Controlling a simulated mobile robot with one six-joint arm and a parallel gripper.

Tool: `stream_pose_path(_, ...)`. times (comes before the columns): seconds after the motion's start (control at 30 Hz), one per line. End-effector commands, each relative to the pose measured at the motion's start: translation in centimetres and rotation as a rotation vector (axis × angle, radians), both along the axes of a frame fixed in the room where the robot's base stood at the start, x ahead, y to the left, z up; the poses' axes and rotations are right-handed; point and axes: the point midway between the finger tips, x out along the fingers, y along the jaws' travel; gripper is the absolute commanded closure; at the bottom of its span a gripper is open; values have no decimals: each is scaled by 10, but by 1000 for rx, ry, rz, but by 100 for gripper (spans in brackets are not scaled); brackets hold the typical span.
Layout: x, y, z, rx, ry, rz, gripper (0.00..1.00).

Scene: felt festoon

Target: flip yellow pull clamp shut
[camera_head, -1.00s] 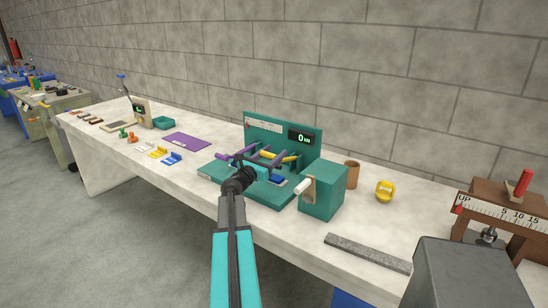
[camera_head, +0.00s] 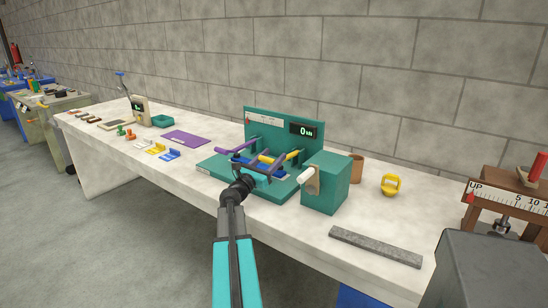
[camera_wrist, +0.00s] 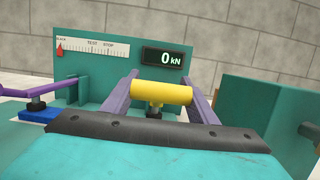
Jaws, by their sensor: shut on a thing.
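The yellow pull clamp shows its yellow crossbar (camera_wrist: 162,93) between two purple side arms in the wrist view; in the head view its yellow part (camera_head: 293,156) is on the teal fixture. My gripper (camera_head: 258,169) is at the front of the clamp. In the wrist view its wide teal finger with a dark pad (camera_wrist: 160,134) fills the foreground, just in front of the yellow bar. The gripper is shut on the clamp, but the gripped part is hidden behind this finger.
The fixture's back panel (camera_head: 262,125) carries a display (camera_wrist: 168,58) reading 0 kN. A teal box (camera_head: 327,184) with a white knob stands close on the right. Another purple lever (camera_wrist: 25,91) is at left. A grey bar (camera_head: 375,246) lies at front right.

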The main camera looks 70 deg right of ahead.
Motion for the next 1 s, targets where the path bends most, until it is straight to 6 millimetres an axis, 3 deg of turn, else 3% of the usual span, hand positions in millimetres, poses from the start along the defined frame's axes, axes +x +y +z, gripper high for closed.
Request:
stream_pose_path(0.03,-2,3,-12,3,-5,-4,87)
stream_pose_path(0.2,1,7,-22,2,-7,-3,87)
stream_pose_path(0.57,2,8,-22,1,-6,-2,87)
stream_pose_path(0.6,2,9,-22,0,-6,-2,40)
stream_pose_path(0.67,3,8,-22,1,-6,-1,30)
stream_pose_path(1.0,4,8,-21,0,-4,1,28)
